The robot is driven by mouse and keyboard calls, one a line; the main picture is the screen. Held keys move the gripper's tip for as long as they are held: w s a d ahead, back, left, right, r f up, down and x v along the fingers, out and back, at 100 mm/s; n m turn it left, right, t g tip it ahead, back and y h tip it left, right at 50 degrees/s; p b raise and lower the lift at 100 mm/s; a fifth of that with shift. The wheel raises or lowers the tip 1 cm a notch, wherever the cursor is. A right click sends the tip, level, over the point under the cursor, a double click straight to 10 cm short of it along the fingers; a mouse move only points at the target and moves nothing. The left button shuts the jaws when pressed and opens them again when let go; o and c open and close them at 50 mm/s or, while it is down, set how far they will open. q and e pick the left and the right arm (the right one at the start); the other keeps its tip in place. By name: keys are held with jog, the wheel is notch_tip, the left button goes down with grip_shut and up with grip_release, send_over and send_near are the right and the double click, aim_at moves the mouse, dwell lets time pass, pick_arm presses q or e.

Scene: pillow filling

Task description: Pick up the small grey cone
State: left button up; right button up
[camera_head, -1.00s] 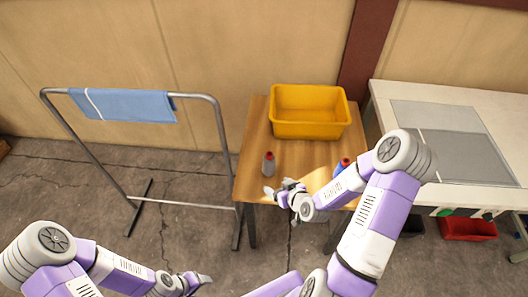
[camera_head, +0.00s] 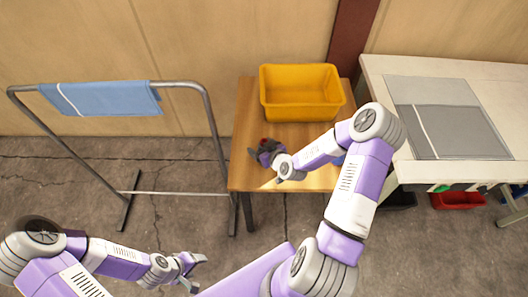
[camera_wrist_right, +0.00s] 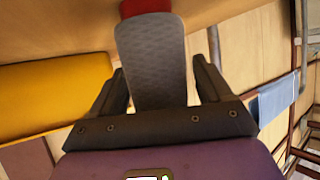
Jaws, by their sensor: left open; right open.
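The small grey cone (camera_wrist_right: 155,60) has a patterned grey body and a red tip. In the right wrist view it stands between the two fingers of my right gripper (camera_wrist_right: 165,85), with gaps visible beside it. In the head view my right gripper (camera_head: 257,155) is at the cone on the wooden table, and only the red tip (camera_head: 264,141) shows clearly. The right gripper is open. My left gripper (camera_head: 196,274) is open and empty, low in front of the table over the floor.
A yellow bin (camera_head: 300,114) stands at the back of the wooden table (camera_head: 243,177). A blue object (camera_head: 339,160) is mostly hidden behind my right arm. A metal rack with a blue cloth (camera_head: 100,98) stands left. A white bench with grey sheets (camera_head: 455,132) is right.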

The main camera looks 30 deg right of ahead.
jog(key=c, duration=1.1)
